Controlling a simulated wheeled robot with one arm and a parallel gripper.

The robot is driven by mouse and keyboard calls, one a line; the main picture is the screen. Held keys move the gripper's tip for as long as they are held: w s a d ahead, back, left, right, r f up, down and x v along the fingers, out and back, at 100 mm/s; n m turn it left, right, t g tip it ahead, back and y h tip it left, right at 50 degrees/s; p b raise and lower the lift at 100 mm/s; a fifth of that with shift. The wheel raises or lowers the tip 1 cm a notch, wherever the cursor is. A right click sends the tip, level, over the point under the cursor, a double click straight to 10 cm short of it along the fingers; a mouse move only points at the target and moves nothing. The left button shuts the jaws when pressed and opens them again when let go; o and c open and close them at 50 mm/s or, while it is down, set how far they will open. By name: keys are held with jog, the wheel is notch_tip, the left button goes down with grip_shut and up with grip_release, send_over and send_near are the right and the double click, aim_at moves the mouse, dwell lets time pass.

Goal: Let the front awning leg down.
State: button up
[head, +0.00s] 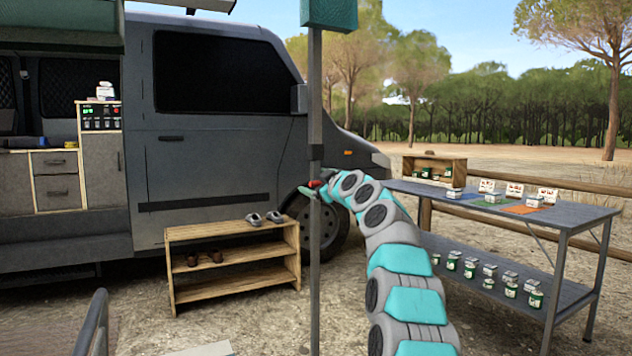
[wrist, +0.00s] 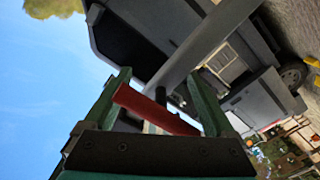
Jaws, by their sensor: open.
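The front awning leg (head: 315,110) is a grey upright pole that runs from a teal block at the top of the head view down past the bottom edge. A small red lever (head: 316,184) sits on it at mid height. My gripper (head: 311,191) is at the lever, reaching in from the right. In the wrist view my gripper (wrist: 158,78) has its two green fingers apart, with the red lever (wrist: 152,108) lying slantwise between them. The leg (wrist: 212,42) crosses just beyond the fingertips. I cannot tell whether either finger touches the lever. The leg's foot is out of view.
A grey van (head: 215,110) stands behind the leg. A wooden shelf (head: 232,232) with shoes is left of the leg. A grey two-level table (head: 560,222) with cans and boxes stands to the right. A curved grey rail (head: 92,322) is at lower left.

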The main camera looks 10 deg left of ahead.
grip_shut()
dwell(0.6)
